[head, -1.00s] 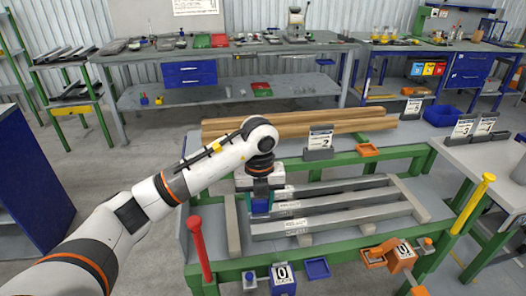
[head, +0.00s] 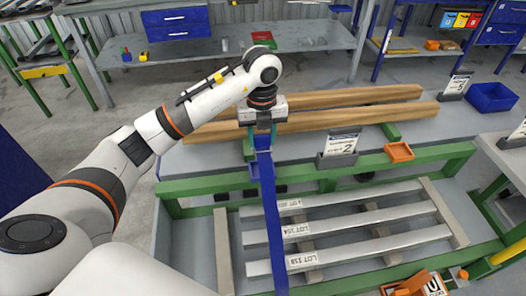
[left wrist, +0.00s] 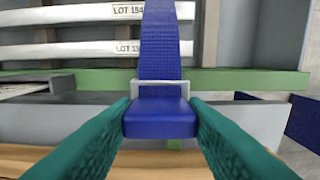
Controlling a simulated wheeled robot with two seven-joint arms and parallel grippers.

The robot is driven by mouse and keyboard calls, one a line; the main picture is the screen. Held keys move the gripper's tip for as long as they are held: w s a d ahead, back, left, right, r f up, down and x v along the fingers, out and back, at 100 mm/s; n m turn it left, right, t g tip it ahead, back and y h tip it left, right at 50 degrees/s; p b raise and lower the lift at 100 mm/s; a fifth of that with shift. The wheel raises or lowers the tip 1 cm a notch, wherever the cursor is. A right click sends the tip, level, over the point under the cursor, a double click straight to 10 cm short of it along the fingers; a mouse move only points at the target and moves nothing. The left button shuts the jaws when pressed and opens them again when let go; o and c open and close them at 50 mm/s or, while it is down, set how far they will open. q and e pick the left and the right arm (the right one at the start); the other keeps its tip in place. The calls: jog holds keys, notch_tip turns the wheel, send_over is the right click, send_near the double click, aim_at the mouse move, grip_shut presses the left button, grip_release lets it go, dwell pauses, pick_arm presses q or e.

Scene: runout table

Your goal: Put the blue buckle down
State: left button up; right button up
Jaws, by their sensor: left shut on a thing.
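My left gripper (head: 263,140) is shut on the blue buckle, above the far green rail and near the wooden beams. In the left wrist view the blue buckle (left wrist: 160,118) sits between the two teal fingers (left wrist: 160,128). A blue strap (head: 272,215) runs from the buckle toward the near side, across the pale metal bars (head: 350,222). The strap also shows in the left wrist view (left wrist: 160,45). Whether the buckle touches anything below is unclear. My right gripper is out of view.
Wooden beams (head: 350,97) lie behind the green rail (head: 420,165). A card holder numbered 2 (head: 338,155) and an orange tray (head: 399,152) stand right of the gripper. An orange device (head: 412,284) is at the near edge. A blue bin (head: 492,97) is at the far right.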

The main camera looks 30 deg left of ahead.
pick_arm(q)
jog(key=shift+w+a, duration=0.1)
jog(key=shift+w, duration=0.15)
notch_tip(320, 180, down, 9)
jog(key=shift+r+p, duration=0.1)
jog(key=shift+p, duration=0.65)
jog(key=shift+f, duration=0.45)
jog(key=shift+f, duration=0.1)
jog(key=shift+f, duration=0.1)
jog(key=o, duration=1.1)
